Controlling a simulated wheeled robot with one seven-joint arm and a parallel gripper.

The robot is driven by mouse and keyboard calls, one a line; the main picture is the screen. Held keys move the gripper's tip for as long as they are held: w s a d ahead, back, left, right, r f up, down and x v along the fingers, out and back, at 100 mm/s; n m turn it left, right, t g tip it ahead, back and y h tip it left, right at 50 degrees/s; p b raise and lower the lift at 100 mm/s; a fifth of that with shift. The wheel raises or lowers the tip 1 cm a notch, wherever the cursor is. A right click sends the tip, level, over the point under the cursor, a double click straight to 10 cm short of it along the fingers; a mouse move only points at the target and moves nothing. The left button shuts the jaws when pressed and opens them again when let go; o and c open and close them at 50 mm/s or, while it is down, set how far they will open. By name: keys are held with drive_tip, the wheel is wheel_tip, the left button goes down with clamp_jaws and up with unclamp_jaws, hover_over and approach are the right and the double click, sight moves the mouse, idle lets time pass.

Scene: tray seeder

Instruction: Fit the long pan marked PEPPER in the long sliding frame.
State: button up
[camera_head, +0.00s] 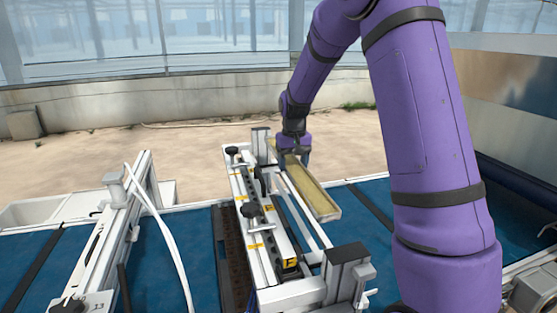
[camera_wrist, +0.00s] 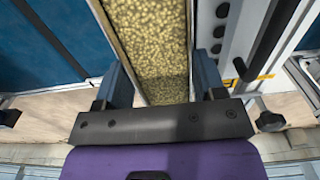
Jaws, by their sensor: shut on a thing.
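A long narrow pan (camera_head: 318,198) is full of pale yellow grains. It also shows in the wrist view (camera_wrist: 152,45), running away between my fingers. No PEPPER label on it can be read. My gripper (camera_head: 293,152) is shut across the pan's walls near its far end in the head view; the fingers (camera_wrist: 160,78) lie on either side of it. The pan is held over the right side of the long white frame (camera_head: 297,227), roughly along its rails. I cannot tell its height above the rails. My gripper hides the pan's far part in the head view.
A seeder bar with black knobs (camera_head: 250,210) and a yellow label stands left of the pan. A grey end block (camera_head: 346,268) stands at the near end. Another white rail assembly (camera_head: 110,240) and a white hose (camera_head: 165,235) are at left, over the blue belt (camera_head: 185,262).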

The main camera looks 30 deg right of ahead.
hover_over(289, 203)
drive_tip(key=shift+f, duration=5.7)
drive_tip(key=shift+f, duration=0.2)
drive_tip(key=o, duration=1)
wheel_tip(289, 203, up, 11)
drive_tip(key=shift+f, duration=0.1)
drive_tip(key=shift+s, duration=0.1)
